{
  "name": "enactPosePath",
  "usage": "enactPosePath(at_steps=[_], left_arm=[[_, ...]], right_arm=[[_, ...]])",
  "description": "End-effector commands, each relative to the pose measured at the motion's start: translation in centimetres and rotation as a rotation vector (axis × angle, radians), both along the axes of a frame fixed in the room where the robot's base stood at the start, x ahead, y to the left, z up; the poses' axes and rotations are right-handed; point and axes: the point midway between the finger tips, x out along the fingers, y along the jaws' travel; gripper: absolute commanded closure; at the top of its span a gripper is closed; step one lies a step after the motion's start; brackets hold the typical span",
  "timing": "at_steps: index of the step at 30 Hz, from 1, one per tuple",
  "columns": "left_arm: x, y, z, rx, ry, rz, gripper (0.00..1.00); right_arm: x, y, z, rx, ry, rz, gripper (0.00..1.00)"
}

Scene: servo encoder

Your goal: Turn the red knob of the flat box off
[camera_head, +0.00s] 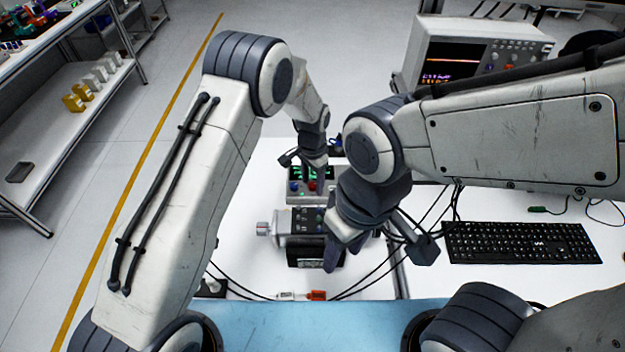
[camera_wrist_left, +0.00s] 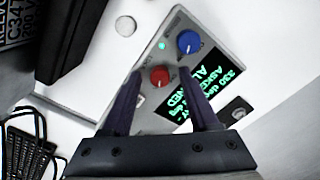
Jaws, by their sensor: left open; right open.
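The flat grey box (camera_head: 328,172) stands on the white table near its far edge, partly behind my arms. In the left wrist view, the box (camera_wrist_left: 150,122) has a red knob (camera_wrist_left: 160,76), a blue knob (camera_wrist_left: 189,42), a lit green lamp and a dark display with green text. The red knob (camera_head: 312,185) is partly hidden in the head view. My left gripper (camera_head: 319,186) points down at the box; it is open, with its fingertips (camera_wrist_left: 159,72) on either side of the red knob. Contact cannot be told. My right gripper (camera_head: 333,262) is open and empty, nearer the front.
A motor with a silver shaft end (camera_head: 264,229) lies in front of the box, close to my right gripper. Cables run across the table. A keyboard (camera_head: 520,242) and an oscilloscope (camera_head: 470,55) stand to the right. The white table left of the motor is mostly clear.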

Motion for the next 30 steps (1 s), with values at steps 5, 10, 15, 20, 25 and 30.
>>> enactPosePath(at_steps=[5,10,15,20,25,30], left_arm=[[0.0,0.0,0.0,0.0,0.0,0.0,0.78],[0.0,0.0,0.0,0.0,0.0,0.0,1.0],[0.0,0.0,0.0,0.0,0.0,0.012,1.0],[0.0,0.0,0.0,0.0,0.0,0.063,1.0],[0.1,0.0,0.0,-0.001,-0.002,0.169,1.0],[0.1,0.0,-0.1,-0.001,-0.002,0.316,1.0]], right_arm=[[0.0,0.0,0.0,0.0,0.0,0.0,0.5],[0.0,0.0,0.0,0.0,0.0,0.0,0.5],[0.0,0.0,-0.1,0.0,0.0,0.0,0.5],[0.0,0.0,-0.4,0.0,0.0,0.0,0.5],[0.0,0.0,-1.0,0.0,0.0,0.001,0.5],[0.0,0.0,-1.6,0.0,0.0,0.001,0.5]])
